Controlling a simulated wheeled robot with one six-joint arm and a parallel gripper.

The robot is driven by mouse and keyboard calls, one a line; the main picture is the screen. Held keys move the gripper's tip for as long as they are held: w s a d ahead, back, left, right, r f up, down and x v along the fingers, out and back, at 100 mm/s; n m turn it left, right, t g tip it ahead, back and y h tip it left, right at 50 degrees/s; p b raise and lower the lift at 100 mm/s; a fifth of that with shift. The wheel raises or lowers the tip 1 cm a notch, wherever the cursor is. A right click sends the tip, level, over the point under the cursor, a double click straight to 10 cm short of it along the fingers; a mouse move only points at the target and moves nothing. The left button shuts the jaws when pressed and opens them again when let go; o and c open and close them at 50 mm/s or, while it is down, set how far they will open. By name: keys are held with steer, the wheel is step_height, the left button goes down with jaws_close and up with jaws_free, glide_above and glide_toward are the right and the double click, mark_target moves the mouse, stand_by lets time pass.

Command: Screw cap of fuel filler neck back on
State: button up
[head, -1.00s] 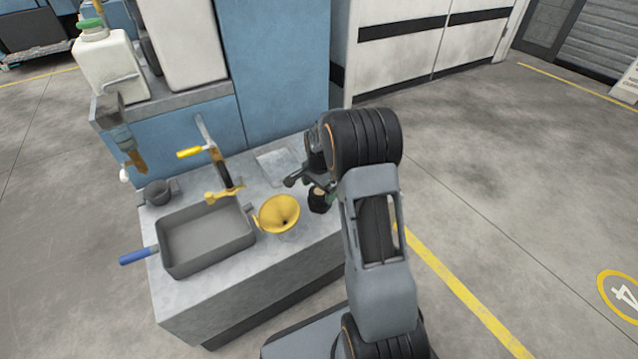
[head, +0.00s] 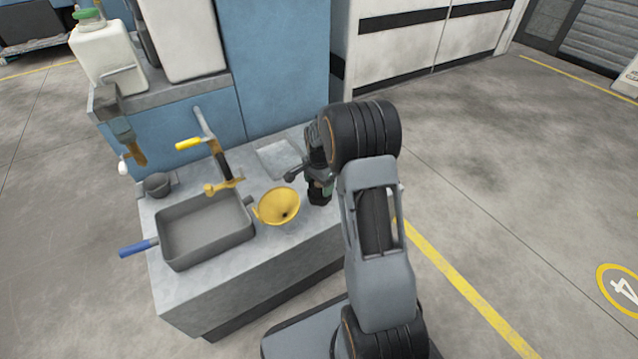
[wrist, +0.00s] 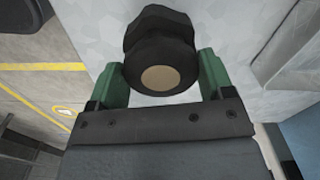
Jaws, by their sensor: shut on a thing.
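The black cap (wrist: 158,28) has a lobed rim and a round end with a tan disc, and fills the space between my fingers in the wrist view. My gripper (wrist: 161,78) is shut on it with green fingers, one on each side. In the head view the dark cap (head: 318,198) shows at the bench's right part, just right of the yellow funnel, below my gripper (head: 321,186). I cannot tell whether the cap touches the bench. I cannot make out a separate filler neck; my arm hides part of the bench.
The yellow funnel (head: 279,206) stands close left of my gripper. A grey tray (head: 207,232) with a blue handle, a yellow-handled tool (head: 215,150) and a small dark cup (head: 158,185) crowd the grey bench (head: 235,285). Jugs stand on a shelf behind.

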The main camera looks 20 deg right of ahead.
steer(key=shift+c, duration=0.6)
steer(key=shift+r+m+p, duration=0.1)
steer(key=shift+m+p, duration=0.4)
steer(key=shift+m, duration=2.1)
steer(key=shift+m+p, duration=0.7)
steer(key=shift+m, duration=0.5)
steer(key=shift+f, duration=0.2)
steer(key=o, duration=1)
steer(key=shift+c, duration=0.2)
steer(key=shift+r, duration=0.15)
